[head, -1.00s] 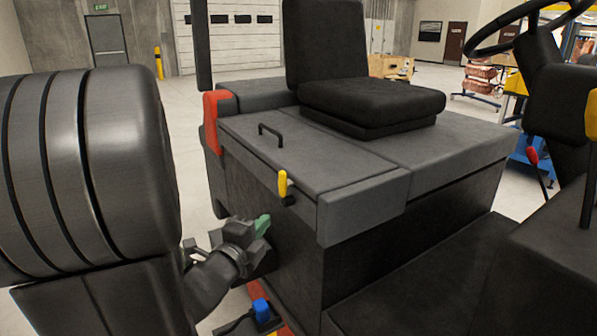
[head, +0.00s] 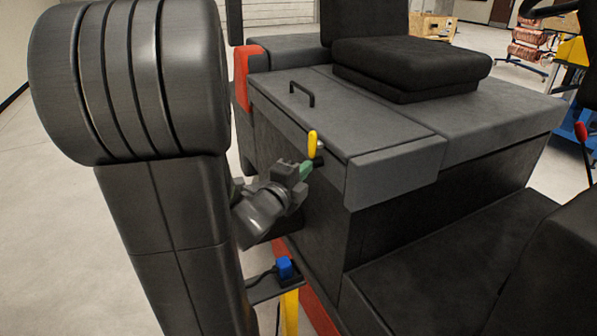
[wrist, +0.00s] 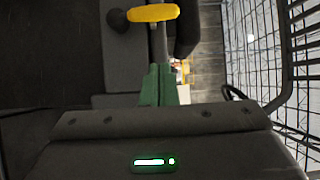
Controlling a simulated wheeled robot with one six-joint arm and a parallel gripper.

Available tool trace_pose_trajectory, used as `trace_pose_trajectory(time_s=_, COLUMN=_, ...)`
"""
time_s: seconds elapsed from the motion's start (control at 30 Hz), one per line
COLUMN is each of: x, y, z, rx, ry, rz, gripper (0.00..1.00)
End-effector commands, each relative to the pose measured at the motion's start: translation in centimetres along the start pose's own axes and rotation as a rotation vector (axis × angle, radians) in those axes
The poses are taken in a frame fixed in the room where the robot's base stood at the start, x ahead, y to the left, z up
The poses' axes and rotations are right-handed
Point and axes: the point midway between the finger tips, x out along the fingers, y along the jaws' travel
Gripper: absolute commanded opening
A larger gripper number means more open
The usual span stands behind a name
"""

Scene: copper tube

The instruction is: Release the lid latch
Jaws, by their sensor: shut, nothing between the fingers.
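The yellow lid latch (head: 312,143) stands upright on the side of the dark grey lid (head: 345,112), near its front edge. It also shows at the top of the wrist view (wrist: 153,13), its yellow grip lying crosswise beside a dark round knob. My gripper (head: 307,168) is just below the latch in the head view, its green fingers pointing up toward it. In the wrist view the green fingers (wrist: 158,80) are together with nothing between them, short of the yellow grip. I cannot tell whether they touch the latch's stem. The lid lies flat and closed.
A black handle (head: 302,93) stands on the lid, and a black seat (head: 405,70) sits behind it. A blue block (head: 284,267) on a yellow post (head: 290,312) is below my gripper. Open floor lies to the left.

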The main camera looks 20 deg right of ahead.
Motion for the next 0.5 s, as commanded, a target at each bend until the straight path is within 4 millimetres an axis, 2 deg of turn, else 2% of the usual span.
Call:
trace_pose_trajectory(time_s=0.03, x=1.1, y=0.0, z=-0.2, rx=-0.002, ry=0.005, rz=0.003, gripper=0.0)
trace_pose_trajectory(time_s=0.3, x=6.3, y=-0.1, z=-0.1, rx=-0.002, ry=0.003, rz=0.003, gripper=0.0)
trace_pose_trajectory(time_s=0.5, x=7.8, y=-0.1, z=2.0, rx=0.0, ry=-0.002, rz=0.002, gripper=0.0)
